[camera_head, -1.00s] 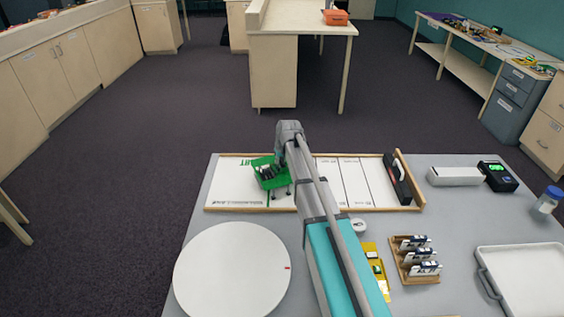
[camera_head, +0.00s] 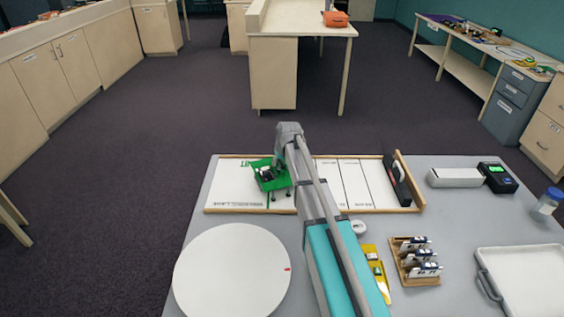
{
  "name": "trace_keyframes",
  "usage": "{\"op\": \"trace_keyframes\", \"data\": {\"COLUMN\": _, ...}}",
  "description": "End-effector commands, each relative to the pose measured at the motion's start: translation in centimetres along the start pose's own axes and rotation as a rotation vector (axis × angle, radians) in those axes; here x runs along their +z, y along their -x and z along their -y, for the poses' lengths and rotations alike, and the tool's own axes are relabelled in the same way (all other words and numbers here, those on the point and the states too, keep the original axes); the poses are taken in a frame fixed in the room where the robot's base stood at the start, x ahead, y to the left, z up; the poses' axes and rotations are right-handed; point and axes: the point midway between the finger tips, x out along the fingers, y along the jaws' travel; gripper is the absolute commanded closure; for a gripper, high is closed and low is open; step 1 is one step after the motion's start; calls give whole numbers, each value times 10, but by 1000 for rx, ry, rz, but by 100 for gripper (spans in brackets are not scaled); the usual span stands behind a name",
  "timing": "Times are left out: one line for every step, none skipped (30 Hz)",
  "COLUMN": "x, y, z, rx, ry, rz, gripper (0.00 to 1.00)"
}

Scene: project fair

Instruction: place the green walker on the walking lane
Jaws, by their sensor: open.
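The green walker (camera_head: 269,178), a small green tray-like body with dark and white parts on top and thin dark legs, shows left of my arm. It appears over the left half of the walking lane (camera_head: 236,186), a long white board with a wooden rim and dark cross lines. Its feet look close to the board, but I cannot tell whether all of them touch. My arm reaches across the table to the walker's right edge. My gripper cannot be made out; the arm links hide that area.
A black bar (camera_head: 397,181) stands at the lane's right end. A black device (camera_head: 497,178) stands right.

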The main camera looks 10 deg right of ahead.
Motion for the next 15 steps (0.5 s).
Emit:
{"op": "trace_keyframes", "data": {"x": -1, "y": 2, "z": 0, "rx": 0, "ry": 0, "rz": 0, "gripper": 47}}
{"op": "trace_keyframes", "data": {"x": -1, "y": 3, "z": 0, "rx": 0, "ry": 0, "rz": 0, "gripper": 47}}
{"op": "trace_keyframes", "data": {"x": -1, "y": 5, "z": 0, "rx": 0, "ry": 0, "rz": 0, "gripper": 47}}
{"op": "trace_keyframes", "data": {"x": -1, "y": 6, "z": 0, "rx": 0, "ry": 0, "rz": 0, "gripper": 47}}
{"op": "trace_keyframes", "data": {"x": -1, "y": 8, "z": 0, "rx": 0, "ry": 0, "rz": 0, "gripper": 47}}
{"op": "trace_keyframes", "data": {"x": -1, "y": 10, "z": 0, "rx": 0, "ry": 0, "rz": 0, "gripper": 47}}
{"op": "trace_keyframes", "data": {"x": -1, "y": 12, "z": 0, "rx": 0, "ry": 0, "rz": 0, "gripper": 47}}
{"op": "trace_keyframes", "data": {"x": -1, "y": 14, "z": 0, "rx": 0, "ry": 0, "rz": 0, "gripper": 47}}
{"op": "trace_keyframes", "data": {"x": -1, "y": 17, "z": 0, "rx": 0, "ry": 0, "rz": 0, "gripper": 47}}
{"op": "trace_keyframes", "data": {"x": -1, "y": 20, "z": 0, "rx": 0, "ry": 0, "rz": 0, "gripper": 47}}
{"op": "trace_keyframes", "data": {"x": -1, "y": 22, "z": 0, "rx": 0, "ry": 0, "rz": 0, "gripper": 47}}
{"op": "trace_keyframes", "data": {"x": -1, "y": 26, "z": 0, "rx": 0, "ry": 0, "rz": 0, "gripper": 47}}
{"op": "trace_keyframes", "data": {"x": -1, "y": 29, "z": 0, "rx": 0, "ry": 0, "rz": 0, "gripper": 47}}
{"op": "trace_keyframes", "data": {"x": -1, "y": 31, "z": 0, "rx": 0, "ry": 0, "rz": 0, "gripper": 47}}
{"op": "trace_keyframes", "data": {"x": -1, "y": 35, "z": 0, "rx": 0, "ry": 0, "rz": 0, "gripper": 47}}
